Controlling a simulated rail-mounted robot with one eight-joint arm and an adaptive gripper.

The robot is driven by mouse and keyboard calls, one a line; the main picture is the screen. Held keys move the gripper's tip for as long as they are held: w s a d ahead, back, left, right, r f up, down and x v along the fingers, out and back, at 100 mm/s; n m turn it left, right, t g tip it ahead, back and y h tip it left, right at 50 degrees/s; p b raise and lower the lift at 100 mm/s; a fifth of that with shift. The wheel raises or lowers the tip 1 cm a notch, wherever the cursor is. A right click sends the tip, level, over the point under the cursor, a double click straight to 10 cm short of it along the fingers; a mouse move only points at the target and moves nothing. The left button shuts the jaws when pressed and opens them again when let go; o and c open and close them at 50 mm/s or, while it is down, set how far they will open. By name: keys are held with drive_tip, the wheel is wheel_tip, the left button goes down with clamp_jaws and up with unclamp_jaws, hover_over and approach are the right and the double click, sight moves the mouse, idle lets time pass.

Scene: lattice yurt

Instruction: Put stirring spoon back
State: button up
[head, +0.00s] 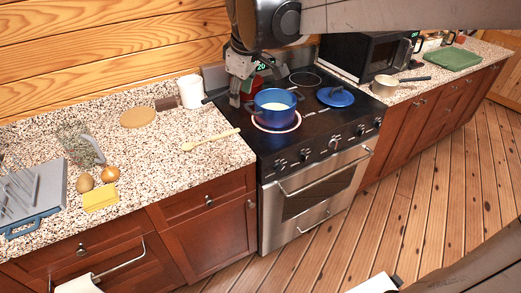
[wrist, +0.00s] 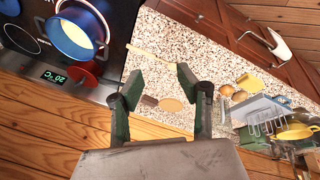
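A light wooden stirring spoon (head: 210,140) lies flat on the speckled counter, left of the stove. It also shows in the wrist view (wrist: 148,54), beyond my fingertips. A white upright container (head: 191,91) stands at the back of the counter by the stove; I cannot tell what is in it. A blue pot (head: 275,108) with pale contents sits on a red-ringed burner. My gripper (head: 240,92) hangs near the stove's back left corner, between pot and container. In the wrist view my gripper (wrist: 159,78) is open, with nothing between its fingers, apart from the spoon.
A blue lid (head: 336,96) lies on the stove. A red item (head: 254,84) is partly hidden behind my gripper. A round tan trivet (head: 138,118), onions, a yellow cloth (head: 100,198) and a dish rack (head: 33,193) are left on the counter. Counter around the spoon is clear.

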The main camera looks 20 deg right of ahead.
drive_tip(key=s+f+m+t, duration=0.1)
drive_tip(key=s+f+m, duration=0.2)
drive_tip(key=s, duration=0.8)
drive_tip(key=s+f+m+t, duration=0.2)
drive_tip(key=s+f+m, duration=0.2)
drive_tip(key=s, duration=0.7)
drive_tip(key=shift+m, duration=0.6)
drive_tip(key=shift+a+f, duration=0.1)
drive_tip(key=shift+f, duration=0.05)
